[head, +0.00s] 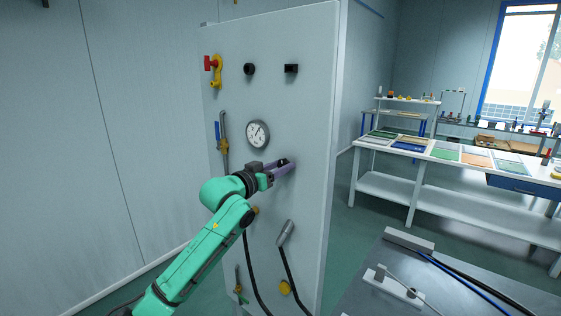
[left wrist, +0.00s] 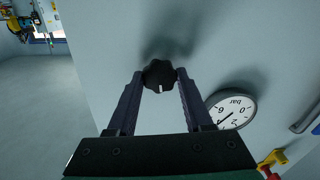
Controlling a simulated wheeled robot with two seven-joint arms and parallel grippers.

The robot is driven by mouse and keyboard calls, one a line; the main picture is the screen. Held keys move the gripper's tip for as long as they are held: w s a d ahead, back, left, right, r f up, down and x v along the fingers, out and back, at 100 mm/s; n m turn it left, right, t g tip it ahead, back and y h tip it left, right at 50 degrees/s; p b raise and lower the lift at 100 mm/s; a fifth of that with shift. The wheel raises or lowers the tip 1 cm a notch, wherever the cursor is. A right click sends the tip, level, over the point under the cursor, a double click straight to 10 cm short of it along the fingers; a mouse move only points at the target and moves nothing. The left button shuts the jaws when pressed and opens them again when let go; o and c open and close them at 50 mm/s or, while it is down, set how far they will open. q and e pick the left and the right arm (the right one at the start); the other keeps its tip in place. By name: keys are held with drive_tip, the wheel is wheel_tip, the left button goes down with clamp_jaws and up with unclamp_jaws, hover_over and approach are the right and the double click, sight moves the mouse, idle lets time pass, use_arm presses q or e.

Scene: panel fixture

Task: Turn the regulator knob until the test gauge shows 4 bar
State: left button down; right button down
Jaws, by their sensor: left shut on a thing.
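The regulator knob (left wrist: 158,75) is black with a white mark and sits on the panel. In the left wrist view it is between the fingertips of my left gripper (left wrist: 159,76), which is shut on it. In the head view my left gripper (head: 284,167) reaches the panel just below and right of the gauge, and hides most of the knob. The test gauge (head: 257,134) is round and white; it shows upside down in the left wrist view (left wrist: 232,110). Its needle points up and right in the head view, near 4; the exact reading is too small to tell. My right gripper is out of view.
The panel (head: 300,60) also carries a red and yellow valve (head: 213,70), two black fittings, a blue-handled lever (head: 220,138) and hoses below. A dark table (head: 450,285) stands at front right, a white bench (head: 380,185) behind it.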

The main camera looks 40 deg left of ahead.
use_arm(q)
drive_tip(key=shift+r+n+p, duration=0.25)
drive_tip(key=shift+n+p, duration=0.1)
drive_tip(key=shift+n, duration=0.35)
drive_tip(key=shift+f+n, duration=0.15)
drive_tip(key=shift+n, duration=0.15)
drive_tip(key=shift+f, duration=0.1)
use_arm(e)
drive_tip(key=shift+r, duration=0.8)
use_arm(q)
drive_tip(key=shift+c, duration=1.5)
unclamp_jaws()
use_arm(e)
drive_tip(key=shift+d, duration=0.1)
use_arm(q)
drive_tip(key=shift+s, duration=0.1)
